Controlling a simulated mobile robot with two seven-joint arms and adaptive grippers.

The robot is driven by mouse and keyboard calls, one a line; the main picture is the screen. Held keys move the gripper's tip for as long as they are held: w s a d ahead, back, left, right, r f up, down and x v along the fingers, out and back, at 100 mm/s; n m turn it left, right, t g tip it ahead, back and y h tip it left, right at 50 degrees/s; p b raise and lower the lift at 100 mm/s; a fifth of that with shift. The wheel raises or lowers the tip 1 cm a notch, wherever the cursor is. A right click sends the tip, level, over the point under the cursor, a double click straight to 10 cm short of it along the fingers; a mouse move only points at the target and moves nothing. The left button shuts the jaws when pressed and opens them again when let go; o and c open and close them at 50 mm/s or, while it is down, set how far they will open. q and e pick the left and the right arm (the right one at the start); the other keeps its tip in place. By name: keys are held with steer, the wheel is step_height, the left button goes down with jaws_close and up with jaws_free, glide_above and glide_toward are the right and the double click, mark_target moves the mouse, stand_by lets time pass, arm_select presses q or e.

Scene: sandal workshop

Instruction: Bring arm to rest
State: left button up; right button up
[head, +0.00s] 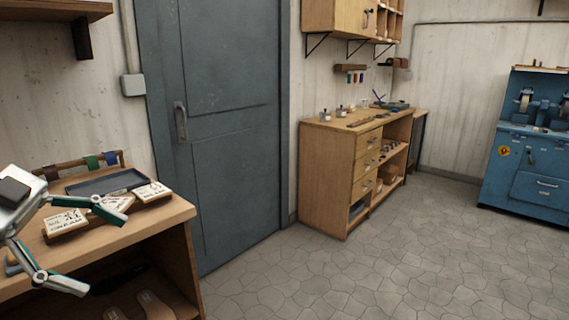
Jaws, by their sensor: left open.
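My left gripper (106,255) comes in from the left edge. Its two fingers are spread wide, and nothing is held between them. In the picture it overlaps the front left part of a wooden bench (155,232). Its upper finger hides part of the white printed cards (65,223) on the bench. I cannot tell how far above the bench top the fingers are. My right gripper is out of view.
A dark tray (105,182) lies on the bench, with a small rack behind it. Pale sole shapes (155,305) lie on the shelf below. A grey door (222,120), a wooden cabinet (325,180) and a blue machine (525,165) stand beyond. The stone floor (400,260) is clear.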

arm_select(q)
steer(key=w+a+f+n+t+h+p, duration=0.1)
steer(key=w+a+f+n+t, duration=0.15)
steer(key=f+t, duration=0.3)
steer(key=w+a+f+n+t+h+p, duration=0.1)
steer(key=a+f+n+t+h+p, duration=0.1)
steer(key=a+f+t, duration=0.3)
step_height(320, 180, down, 14)
steer(key=s+n+t+y+p, duration=0.1)
steer(key=s+n+t+y, duration=0.15)
steer(key=n+y, duration=0.35)
steer(key=s+d+f+n+g+y+p, duration=0.3)
steer(key=s+d+f+n+g+y, duration=0.1)
steer(key=s+d+f, duration=1.2)
step_height(320, 180, down, 4)
steer(key=shift+s+d+n+g, duration=0.15)
steer(key=shift+d+n+g, duration=0.3)
steer(key=shift+d, duration=0.3)
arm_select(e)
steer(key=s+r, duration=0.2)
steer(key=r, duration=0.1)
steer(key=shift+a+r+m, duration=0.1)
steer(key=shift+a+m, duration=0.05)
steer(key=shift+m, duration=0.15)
